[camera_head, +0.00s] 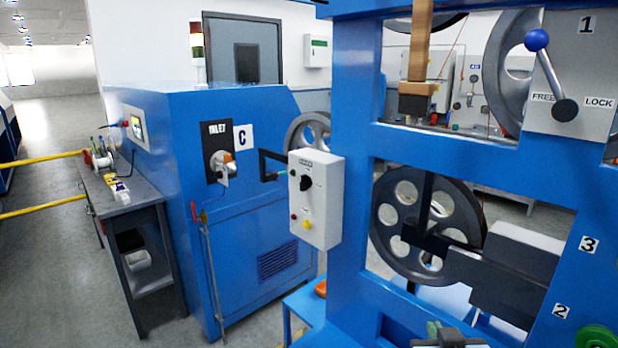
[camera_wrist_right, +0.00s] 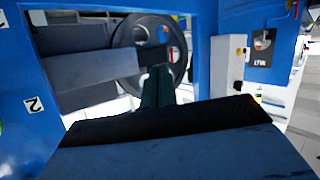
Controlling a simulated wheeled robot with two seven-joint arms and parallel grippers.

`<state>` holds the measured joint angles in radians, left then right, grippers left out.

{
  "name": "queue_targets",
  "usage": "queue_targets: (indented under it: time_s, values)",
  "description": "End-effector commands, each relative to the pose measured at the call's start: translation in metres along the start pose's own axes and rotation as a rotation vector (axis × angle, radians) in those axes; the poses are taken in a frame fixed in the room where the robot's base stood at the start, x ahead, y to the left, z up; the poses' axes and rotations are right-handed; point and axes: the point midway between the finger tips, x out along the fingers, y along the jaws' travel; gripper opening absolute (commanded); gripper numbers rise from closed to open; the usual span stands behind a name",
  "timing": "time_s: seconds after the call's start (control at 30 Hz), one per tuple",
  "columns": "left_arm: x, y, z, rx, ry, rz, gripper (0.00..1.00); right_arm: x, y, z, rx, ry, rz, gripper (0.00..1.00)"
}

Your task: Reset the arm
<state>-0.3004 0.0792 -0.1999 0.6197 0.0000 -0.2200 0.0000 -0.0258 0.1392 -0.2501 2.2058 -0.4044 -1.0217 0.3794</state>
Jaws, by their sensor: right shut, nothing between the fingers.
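My right gripper (camera_head: 434,330) shows at the bottom edge of the head view, in front of the blue frame. Only its dark fingers and part of its body are in the picture. In the right wrist view its fingers (camera_wrist_right: 158,88) are together, empty, and point toward the spoked pulley wheel. They look apart from the machine. My left gripper is not in view. A lever with a blue ball (camera_head: 537,41) sits on a grey plate marked FREE and LOCK, its ball up and to the left.
The blue machine frame (camera_head: 350,120) fills the right side, with a large spoked wheel (camera_head: 428,225) and a grey block (camera_head: 515,262) in its opening. A white control box (camera_head: 315,200) hangs left of it. A blue cabinet (camera_head: 170,130) and workbench (camera_head: 125,200) stand left. Floor is open at far left.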

Motion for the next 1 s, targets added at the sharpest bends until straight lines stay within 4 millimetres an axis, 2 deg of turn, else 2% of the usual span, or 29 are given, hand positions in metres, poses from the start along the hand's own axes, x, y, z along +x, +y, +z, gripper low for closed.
queue_targets:
  time_s: [0.03, 0.1, 0.2, 0.3, 0.4, 0.6, 0.87, 1.0]
  values:
    - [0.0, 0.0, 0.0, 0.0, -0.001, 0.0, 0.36, -0.015, 0.003, 0.04, -0.011, -0.121, -0.012, 0.0]
    - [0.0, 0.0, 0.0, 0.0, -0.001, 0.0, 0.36, -0.038, 0.007, 0.083, -0.032, -0.27, -0.035, 0.0]
    - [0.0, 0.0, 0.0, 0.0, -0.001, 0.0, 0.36, -0.07, 0.01, 0.131, -0.064, -0.444, -0.075, 0.0]
    - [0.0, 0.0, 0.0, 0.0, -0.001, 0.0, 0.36, -0.102, 0.011, 0.166, -0.092, -0.583, -0.119, 0.0]
    - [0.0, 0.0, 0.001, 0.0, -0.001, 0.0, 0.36, -0.132, 0.013, 0.192, -0.116, -0.7, -0.165, 0.0]
    - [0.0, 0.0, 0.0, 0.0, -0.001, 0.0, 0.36, -0.193, 0.015, 0.232, -0.162, -0.909, -0.264, 0.0]
    - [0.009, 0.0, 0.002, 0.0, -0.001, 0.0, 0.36, -0.156, 0.004, 0.293, -0.168, -0.93, -0.266, 0.0]
    - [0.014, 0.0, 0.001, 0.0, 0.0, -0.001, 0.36, -0.139, -0.003, 0.336, -0.171, -0.947, -0.267, 0.0]
